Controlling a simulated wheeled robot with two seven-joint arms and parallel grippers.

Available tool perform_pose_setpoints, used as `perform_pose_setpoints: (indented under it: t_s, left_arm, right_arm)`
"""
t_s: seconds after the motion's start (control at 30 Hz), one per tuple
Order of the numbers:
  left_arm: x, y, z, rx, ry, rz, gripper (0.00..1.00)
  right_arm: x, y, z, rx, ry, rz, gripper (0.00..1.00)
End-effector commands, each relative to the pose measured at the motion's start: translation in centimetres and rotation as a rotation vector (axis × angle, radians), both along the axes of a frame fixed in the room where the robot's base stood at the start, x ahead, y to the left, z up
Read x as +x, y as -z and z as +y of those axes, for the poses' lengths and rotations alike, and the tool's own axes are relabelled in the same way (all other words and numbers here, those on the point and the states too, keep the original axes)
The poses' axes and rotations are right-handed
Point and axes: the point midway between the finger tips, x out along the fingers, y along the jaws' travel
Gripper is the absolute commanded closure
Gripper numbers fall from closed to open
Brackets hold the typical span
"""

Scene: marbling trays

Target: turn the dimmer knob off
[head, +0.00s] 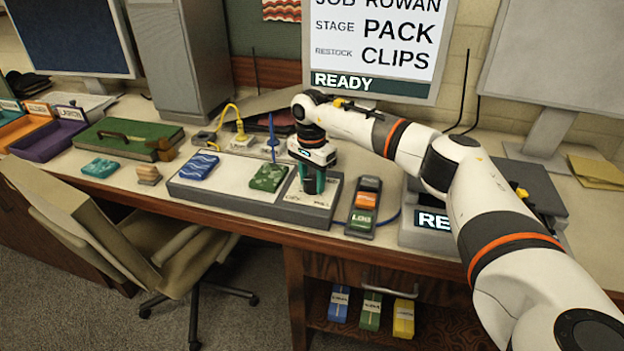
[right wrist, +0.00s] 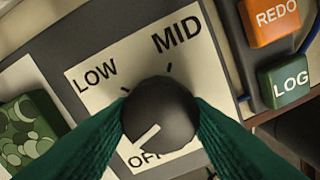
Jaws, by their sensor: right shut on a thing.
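The dimmer knob (right wrist: 165,108) is a round dark grey knob on a cream label plate (right wrist: 85,75) marked LOW, MID and OFF. Its white pointer line points to the lower left, close to the partly covered OFF label. My right gripper (right wrist: 160,120) has its green fingers on both sides of the knob, shut on it. In the head view my right gripper (head: 313,183) points down onto the right end of the grey panel (head: 250,205), and hides the knob there. My left gripper is not in view.
A green patterned tile (head: 268,177) and a blue wavy tile (head: 198,166) lie left of the gripper on the panel. A button box with REDO and LOG (head: 362,222) stands close on the right. A screen (head: 380,45) behind reads READY.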

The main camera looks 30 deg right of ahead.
Motion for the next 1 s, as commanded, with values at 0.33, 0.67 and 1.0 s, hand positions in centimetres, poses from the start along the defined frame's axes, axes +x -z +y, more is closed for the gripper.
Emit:
perform_pose_setpoints:
  t_s: [0.33,0.67,1.0]
  left_arm:
    - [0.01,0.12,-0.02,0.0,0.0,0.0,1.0]
    - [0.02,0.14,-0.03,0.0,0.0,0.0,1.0]
    - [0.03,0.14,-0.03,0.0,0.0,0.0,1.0]
  right_arm:
    - [0.06,-0.2,-0.1,-0.001,-0.166,-0.004,0.8]
    - [0.08,-0.23,-0.11,-0.002,-0.207,-0.005,0.8]
    - [0.1,-0.25,-0.11,-0.001,-0.207,-0.006,0.49]
